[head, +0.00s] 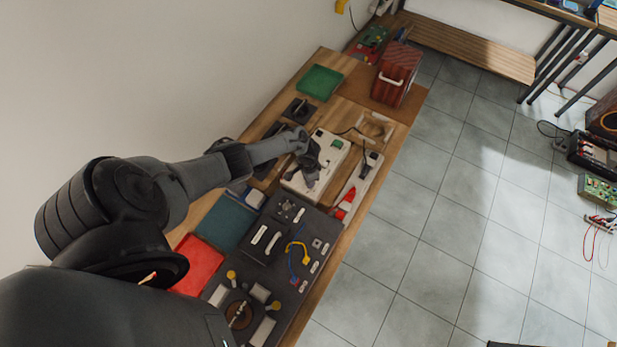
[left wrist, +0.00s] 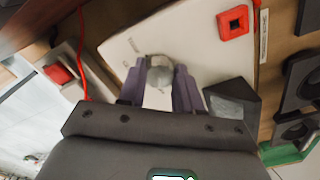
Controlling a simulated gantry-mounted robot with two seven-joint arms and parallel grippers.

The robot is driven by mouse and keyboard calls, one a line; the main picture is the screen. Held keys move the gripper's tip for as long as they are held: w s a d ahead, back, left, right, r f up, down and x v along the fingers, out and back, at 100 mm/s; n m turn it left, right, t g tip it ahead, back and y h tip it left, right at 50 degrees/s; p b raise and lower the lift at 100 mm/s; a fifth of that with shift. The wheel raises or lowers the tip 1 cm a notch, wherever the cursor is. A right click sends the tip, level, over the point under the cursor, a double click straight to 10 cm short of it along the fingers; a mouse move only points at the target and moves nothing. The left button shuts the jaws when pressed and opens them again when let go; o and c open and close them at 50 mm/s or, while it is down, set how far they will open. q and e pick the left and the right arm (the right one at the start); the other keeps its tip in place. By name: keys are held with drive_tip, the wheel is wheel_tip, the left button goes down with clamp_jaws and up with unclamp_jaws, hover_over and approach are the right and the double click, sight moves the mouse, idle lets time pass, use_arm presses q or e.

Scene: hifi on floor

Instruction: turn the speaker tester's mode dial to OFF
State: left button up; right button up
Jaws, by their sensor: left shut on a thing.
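The speaker tester is a pale, off-white box (head: 331,150) on the wooden bench in the head view, and its panel (left wrist: 120,48) fills the upper middle of the left wrist view. Its mode dial, a round grey knob (left wrist: 160,66), sits between the purple-grey fingers of my left gripper (left wrist: 158,82), which is shut on it. In the head view my left gripper (head: 307,168) is over the tester and hides the dial. The dial's markings and pointer cannot be read. A red square part (left wrist: 233,22) is on the panel. My right gripper is not in view.
A dark panel (head: 262,262) with handles and knobs lies nearer on the bench. A light strip with a red part (head: 348,200) lies right of the tester. A green mat (head: 320,82) and red ribbed box (head: 396,75) are beyond. Tiled floor (head: 430,220) is open to the right.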

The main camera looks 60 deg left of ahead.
use_arm(q)
drive_tip(key=shift+n, duration=0.5)
drive_tip(key=o, duration=1)
drive_tip(key=shift+o, duration=0.2)
drive_tip(key=shift+r+p, duration=0.45)
drive_tip(key=shift+r, duration=0.05)
wheel_tip(320, 180, up, 10)
drive_tip(key=p, duration=0.3)
drive_tip(key=shift+p, duration=0.35)
